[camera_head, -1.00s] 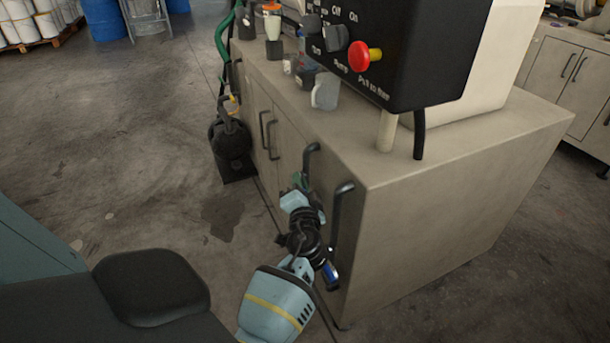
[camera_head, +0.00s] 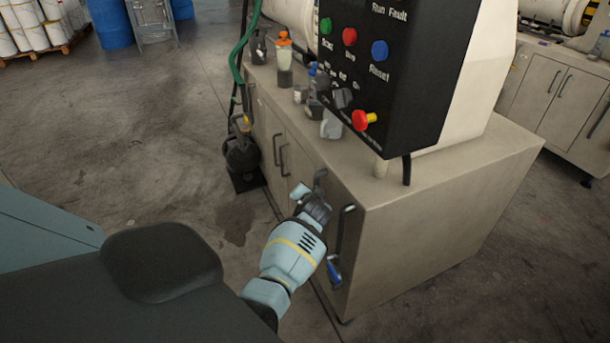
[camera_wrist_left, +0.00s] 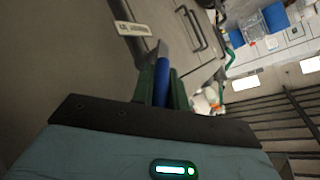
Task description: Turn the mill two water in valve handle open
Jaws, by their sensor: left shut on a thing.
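In the left wrist view, a blue valve handle (camera_wrist_left: 161,84) stands between the two dark green fingers of my left gripper (camera_wrist_left: 163,92), which is shut on it. A grey metal part continues from the handle's far end, close to the cabinet front. In the head view my left gripper (camera_head: 306,196) is at the cabinet front by a dark bent pipe (camera_head: 320,180); its fingers and the held handle are mostly hidden there. A second blue handle (camera_head: 334,272) hangs lower, below another bent pipe (camera_head: 345,225). My right gripper is not in view.
The beige cabinet (camera_head: 430,230) carries a black control panel (camera_head: 385,75) with coloured buttons. Bottles and cups (camera_head: 285,65) stand on its top. A dark round-bodied device (camera_head: 241,153) is on the floor beside it. A pale label (camera_wrist_left: 130,29) shows near the held handle. Open floor lies left.

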